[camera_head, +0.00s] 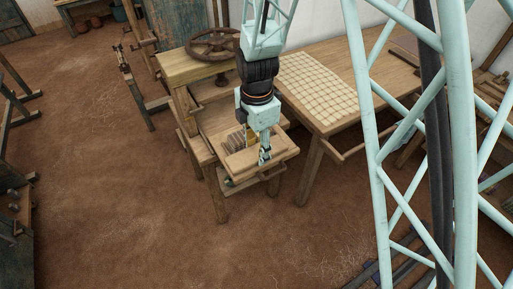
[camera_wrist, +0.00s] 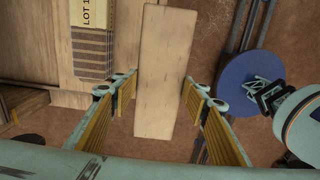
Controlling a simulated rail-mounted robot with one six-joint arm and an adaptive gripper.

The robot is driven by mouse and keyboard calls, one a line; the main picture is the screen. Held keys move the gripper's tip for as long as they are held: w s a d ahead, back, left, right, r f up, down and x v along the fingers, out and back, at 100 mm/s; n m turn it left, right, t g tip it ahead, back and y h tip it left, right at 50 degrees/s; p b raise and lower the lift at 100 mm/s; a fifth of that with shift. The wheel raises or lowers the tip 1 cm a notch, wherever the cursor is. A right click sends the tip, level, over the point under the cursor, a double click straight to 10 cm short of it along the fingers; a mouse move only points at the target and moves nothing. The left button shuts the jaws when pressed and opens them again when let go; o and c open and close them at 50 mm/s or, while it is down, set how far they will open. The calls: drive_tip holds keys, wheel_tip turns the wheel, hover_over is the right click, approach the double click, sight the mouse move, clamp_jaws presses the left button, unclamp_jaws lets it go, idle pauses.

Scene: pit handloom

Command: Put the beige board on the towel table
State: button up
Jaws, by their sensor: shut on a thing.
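The beige board (camera_wrist: 160,75) is a plain, long flat piece that runs between my fingers in the wrist view. My gripper (camera_wrist: 159,85) is shut on it, one yellow-padded finger along each side. In the head view the board (camera_head: 243,161) shows below my gripper (camera_head: 258,148), over the low front shelf of a wooden stand; the gap beneath it is hard to judge. The towel table (camera_head: 365,52) is to the right of my gripper, with a cream checked towel (camera_head: 318,83) on its left part and bare wood beside it.
The wooden stand (camera_head: 190,68) carries a large dark handwheel (camera_head: 213,43). A striped block marked "LOT 1" (camera_wrist: 92,40) lies just left of the board. The towel table's left edge is close to the stand. Open brown floor (camera_head: 120,200) is at the left and front.

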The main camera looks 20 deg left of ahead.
idle(0.5)
drive_tip(key=w+d+r+m, duration=0.1)
drive_tip(key=w+d+m, duration=0.5)
drive_tip(key=d+m, duration=0.3)
drive_tip(key=w+d+r+m, duration=0.2)
drive_tip(key=w+d+m, duration=0.4)
drive_tip(key=d, duration=0.9)
drive_tip(key=w+d+r+m, duration=0.1)
drive_tip(key=w+d+m, duration=0.5)
drive_tip(key=d+m, duration=0.6)
drive_tip(key=shift+d+r, duration=0.2)
drive_tip(key=shift+d, duration=0.2)
